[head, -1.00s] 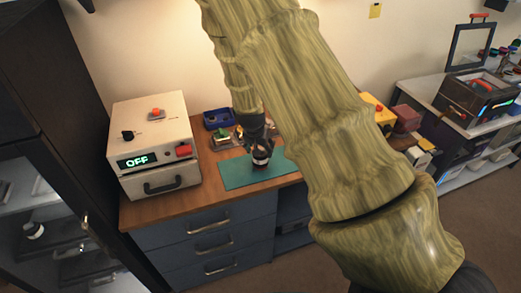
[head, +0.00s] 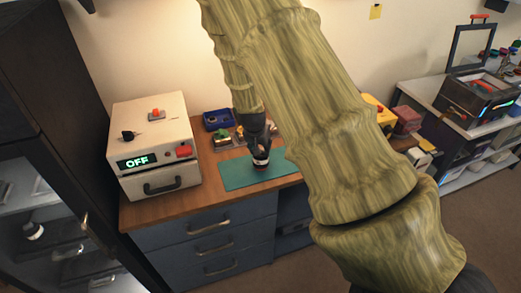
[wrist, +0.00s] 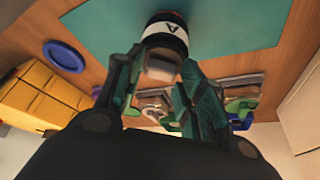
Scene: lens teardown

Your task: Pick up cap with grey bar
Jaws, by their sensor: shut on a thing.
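A short black cylinder with a white band, a dark mark and a red edge (wrist: 165,38) stands over the teal mat (wrist: 232,30) in the wrist view. A pale grey bar (wrist: 161,67) projects from its near end, between my fingers. My gripper (wrist: 155,80) is shut on this bar; the teal fingers sit on either side of it. In the head view my gripper (head: 259,150) points down over the teal mat (head: 235,178), with the banded cylinder (head: 261,162) just below it. I cannot tell whether the cylinder touches the mat. My gripper partly hides it.
A white box with an OFF display (head: 153,148) stands left on the wooden desk (head: 150,212). A blue tray (head: 217,119) and small parts (head: 226,140) lie behind the mat. A yellow box (head: 378,112) is to the right. The mat's left part is clear.

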